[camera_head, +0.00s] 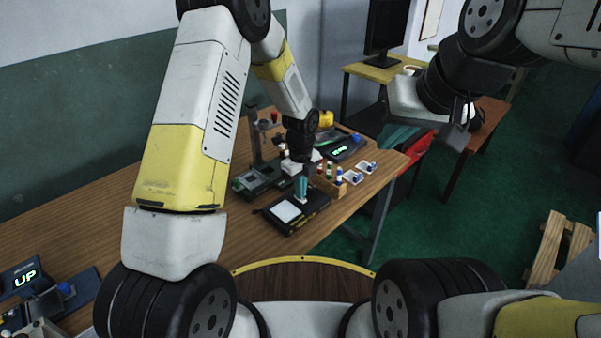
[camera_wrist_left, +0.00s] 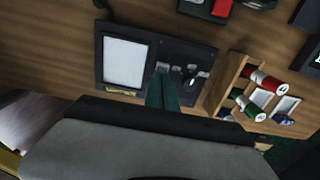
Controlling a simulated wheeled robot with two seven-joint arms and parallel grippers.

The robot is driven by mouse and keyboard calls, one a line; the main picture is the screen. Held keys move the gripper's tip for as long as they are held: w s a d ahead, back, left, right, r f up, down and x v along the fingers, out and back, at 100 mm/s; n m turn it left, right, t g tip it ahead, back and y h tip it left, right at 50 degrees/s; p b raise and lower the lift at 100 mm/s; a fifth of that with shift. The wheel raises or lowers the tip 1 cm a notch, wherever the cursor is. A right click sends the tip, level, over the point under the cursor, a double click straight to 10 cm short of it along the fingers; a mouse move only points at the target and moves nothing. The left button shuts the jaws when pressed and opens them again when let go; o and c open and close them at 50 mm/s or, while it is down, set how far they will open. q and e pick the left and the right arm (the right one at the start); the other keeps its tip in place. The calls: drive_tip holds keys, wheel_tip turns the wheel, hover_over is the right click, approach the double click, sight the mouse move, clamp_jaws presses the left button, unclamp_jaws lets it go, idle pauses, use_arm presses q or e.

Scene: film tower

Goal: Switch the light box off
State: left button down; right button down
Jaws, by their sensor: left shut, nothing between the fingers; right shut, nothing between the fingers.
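The light box (camera_head: 273,220) is a flat dark box with a pale white panel, lying near the front edge of the wooden table. It also shows in the left wrist view (camera_wrist_left: 112,36), with small controls (camera_wrist_left: 191,73) on its dark strip beside the panel. I cannot tell from the panel whether it is lit. My left gripper (camera_head: 302,198) is shut and empty, its teal fingers pointing down over the strip beside the panel. Its fingertips (camera_wrist_left: 161,70) look very near the controls; contact is unclear. My right gripper (camera_head: 399,137) is shut and empty, off to the right, away from the box.
A wooden rack (camera_wrist_left: 228,84) with several small film rolls stands just right of the light box. A dark device with a column (camera_head: 256,150) stands behind it. A lit green display (camera_head: 342,149) is farther back. Another device reading UP (camera_head: 25,278) sits at the lower left.

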use_arm(q)
wheel_tip(320, 180, up, 8)
idle(0.5)
drive_tip(key=shift+f, duration=0.1)
drive_tip(key=s+a+r+n+t, duration=0.1)
drive_tip(key=s+a+r+n, duration=0.1)
drive_tip(key=a+r+n, duration=0.3)
drive_tip(key=s+r+n+t+h, duration=0.1)
drive_tip(key=s+r+n, duration=0.2)
drive_tip(key=r, duration=0.4)
drive_tip(key=s+a+r+n+t, duration=0.1)
drive_tip(key=s+a+r+n, duration=0.15)
drive_tip(key=r+n, duration=0.2)
drive_tip(key=s+a+r+n+t, duration=0.1)
drive_tip(key=s+a+r+n, duration=0.1)
drive_tip(key=s+r+n, duration=0.1)
drive_tip(key=s+a+r+n+t, duration=0.1)
drive_tip(key=s+a+r+n, duration=0.1)
drive_tip(key=s+n, duration=0.4)
drive_tip(key=s+a+r+n+t+h, duration=0.1)
drive_tip(key=s+a+r+n, duration=0.1)
drive_tip(key=s+r+n, duration=0.2)
drive_tip(key=shift+s+n, duration=0.45)
drive_tip(key=shift+s, duration=0.75)
